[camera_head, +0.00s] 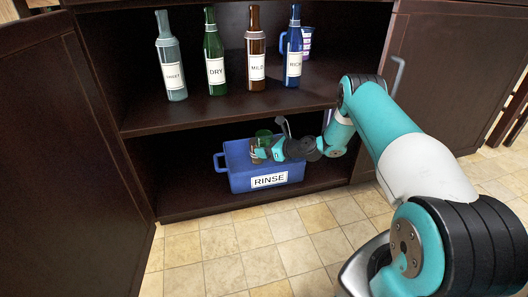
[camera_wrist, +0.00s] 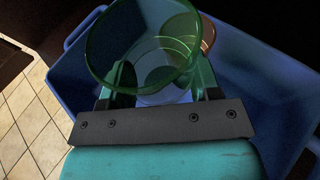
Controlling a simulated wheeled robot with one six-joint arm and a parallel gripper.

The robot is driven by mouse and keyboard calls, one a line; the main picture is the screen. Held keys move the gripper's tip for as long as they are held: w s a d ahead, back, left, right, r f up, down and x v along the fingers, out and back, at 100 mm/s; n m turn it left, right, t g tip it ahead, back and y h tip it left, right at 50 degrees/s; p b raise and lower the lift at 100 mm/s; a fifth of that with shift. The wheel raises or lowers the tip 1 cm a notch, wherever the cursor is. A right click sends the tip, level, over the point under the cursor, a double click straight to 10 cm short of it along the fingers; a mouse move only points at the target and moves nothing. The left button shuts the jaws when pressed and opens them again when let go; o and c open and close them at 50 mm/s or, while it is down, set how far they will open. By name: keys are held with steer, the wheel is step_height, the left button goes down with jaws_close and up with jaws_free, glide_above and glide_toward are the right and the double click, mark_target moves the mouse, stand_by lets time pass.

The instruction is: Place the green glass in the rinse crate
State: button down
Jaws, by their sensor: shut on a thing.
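The green glass (camera_head: 264,136) is a clear green tumbler. My gripper (camera_head: 262,152) is shut on it, over the blue rinse crate (camera_head: 236,183) on the lower shelf. In the wrist view the green glass (camera_wrist: 140,40) stands between the two fingers of my gripper (camera_wrist: 165,82), its open rim toward the camera. The crate (camera_wrist: 262,75) surrounds it in that view. I cannot tell whether the glass's base touches the crate floor.
A brownish glass-like thing (camera_wrist: 209,34) shows in the crate, close beside the green glass. On the upper shelf stand a grey-green bottle (camera_head: 171,62), a DRY bottle (camera_head: 214,58), a MILD bottle (camera_head: 255,55), a RICH bottle (camera_head: 293,52) beside a blue mug (camera_head: 283,43), and a white-and-blue cup (camera_head: 307,42).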

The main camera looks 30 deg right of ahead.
steer(key=shift+f+b, duration=0.4)
steer(key=shift+f, duration=0.1)
steer(key=shift+c, duration=1.6)
jaws_free()
steer(key=shift+r, duration=0.25)
steer(key=p+v, duration=0.7)
steer(key=v, duration=0.5)
steer(key=shift+r, duration=0.35)
steer(key=shift+s, duration=0.1)
